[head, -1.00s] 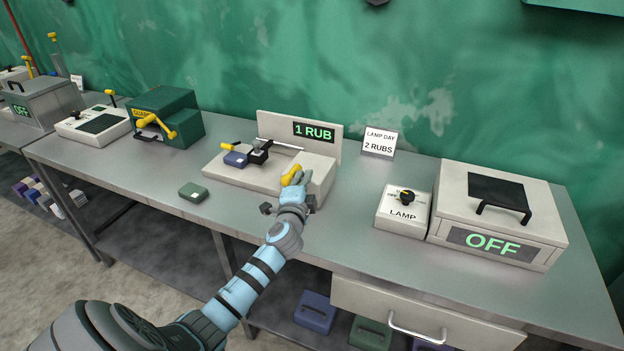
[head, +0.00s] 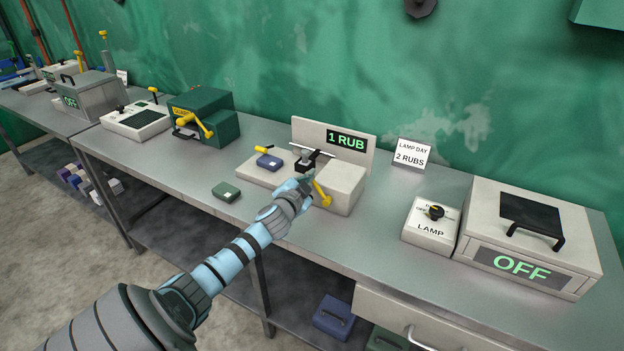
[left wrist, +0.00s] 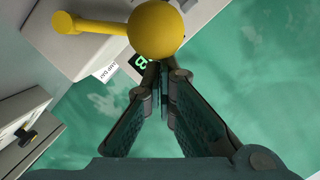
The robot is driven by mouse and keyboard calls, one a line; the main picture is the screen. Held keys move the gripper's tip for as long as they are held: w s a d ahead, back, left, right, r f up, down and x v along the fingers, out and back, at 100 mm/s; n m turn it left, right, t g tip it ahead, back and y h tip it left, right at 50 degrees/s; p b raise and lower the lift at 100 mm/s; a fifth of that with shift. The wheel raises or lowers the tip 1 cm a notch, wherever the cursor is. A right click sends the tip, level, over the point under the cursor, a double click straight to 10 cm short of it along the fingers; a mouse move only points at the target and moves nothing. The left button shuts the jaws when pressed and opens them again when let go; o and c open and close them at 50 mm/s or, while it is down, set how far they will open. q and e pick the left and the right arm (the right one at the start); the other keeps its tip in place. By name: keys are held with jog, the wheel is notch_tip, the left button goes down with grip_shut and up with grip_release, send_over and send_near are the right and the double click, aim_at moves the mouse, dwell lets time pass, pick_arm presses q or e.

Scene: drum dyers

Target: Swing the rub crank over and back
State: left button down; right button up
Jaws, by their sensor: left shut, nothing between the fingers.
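The rub machine (head: 342,188) stands mid-bench, with a lit "1 RUB" display (head: 346,141) on its back panel. Its yellow crank (head: 322,194) is at the front and slants down to the right. A black rubbing head (head: 308,160) sits on a rail, to the right of a blue block (head: 269,161) on the bed. My left gripper (head: 306,183) is close beside the crank, shut and empty. In the left wrist view, the crank's round yellow knob (left wrist: 156,30) is just beyond the closed fingertips (left wrist: 162,72); I cannot tell whether they touch. My right gripper is out of view.
A green block (head: 227,192) lies on the bench left of the machine. A lamp switch box (head: 430,225) and a grey box reading "OFF" (head: 530,240) stand to the right. A sign (head: 413,154) reads "LAMP DAY 2 RUBS". Another green machine (head: 204,115) is farther left.

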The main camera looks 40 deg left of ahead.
pick_arm(q)
jog(key=shift+a, duration=0.1)
dwell(0.5)
jog(key=s+d+r+p, duration=0.3)
jog(key=s+d+r, duration=0.2)
jog(key=s, duration=0.3)
jog(key=shift+s+d, duration=0.3)
jog(key=shift+d, duration=0.35)
jog(key=shift+w+f, duration=0.1)
jog(key=shift+w, duration=0.05)
